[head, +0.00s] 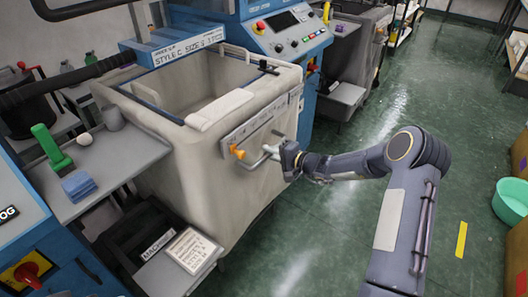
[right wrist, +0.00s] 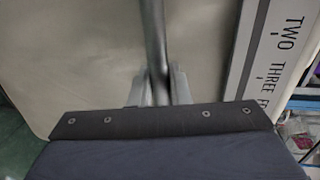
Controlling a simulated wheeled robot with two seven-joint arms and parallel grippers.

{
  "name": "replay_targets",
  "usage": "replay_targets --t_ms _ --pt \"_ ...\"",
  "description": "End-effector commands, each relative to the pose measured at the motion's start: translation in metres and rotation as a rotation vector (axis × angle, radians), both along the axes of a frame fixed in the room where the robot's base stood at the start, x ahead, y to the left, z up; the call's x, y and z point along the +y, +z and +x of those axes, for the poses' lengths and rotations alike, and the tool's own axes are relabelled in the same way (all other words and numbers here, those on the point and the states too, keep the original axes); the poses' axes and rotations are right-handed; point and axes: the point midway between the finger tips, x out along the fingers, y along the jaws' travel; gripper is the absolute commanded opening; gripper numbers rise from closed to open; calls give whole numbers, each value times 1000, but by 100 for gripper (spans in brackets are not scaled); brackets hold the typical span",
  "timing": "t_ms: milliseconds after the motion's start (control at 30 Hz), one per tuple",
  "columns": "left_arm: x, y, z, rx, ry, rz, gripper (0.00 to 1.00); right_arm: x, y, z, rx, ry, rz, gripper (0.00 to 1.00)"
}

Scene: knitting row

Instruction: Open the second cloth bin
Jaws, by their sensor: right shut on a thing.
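A large beige cloth bin (head: 215,190) with an open top stands in the middle of the head view. Its front bears a grey number strip, an orange knob (head: 237,152) and a grey handle (head: 262,158). My right gripper (head: 289,160) is at this front and shut on the handle. In the right wrist view, the grey handle (right wrist: 153,45) runs in between the fingers, beside the strip (right wrist: 265,50) reading "TWO THREE". Another cloth bin (head: 355,58) stands farther back, partly hidden. I cannot tell which bin counts as second. My left gripper is not in view.
A grey shelf (head: 125,150) at left holds a green object (head: 50,147), a white ball and a blue block. A blue machine (head: 270,40) stands behind the bin. A green tub (head: 510,200) is at right. The green floor in between is mostly clear.

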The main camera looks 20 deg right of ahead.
Motion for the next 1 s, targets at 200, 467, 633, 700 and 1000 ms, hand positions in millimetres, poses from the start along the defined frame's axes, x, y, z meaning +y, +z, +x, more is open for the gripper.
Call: replay_targets --t_ms 200,467,633,700,1000 --pt "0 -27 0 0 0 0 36 -36 -6 -43 3 -5 -3 0" --pt "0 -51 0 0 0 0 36 -80 -6 -101 4 -7 -5 0" --pt "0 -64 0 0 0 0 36 -108 -5 -138 5 -7 -3 0" --pt "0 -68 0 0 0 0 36 -119 -5 -151 5 -7 -3 0" --pt "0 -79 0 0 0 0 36 -152 -4 -195 5 -5 -1 0"
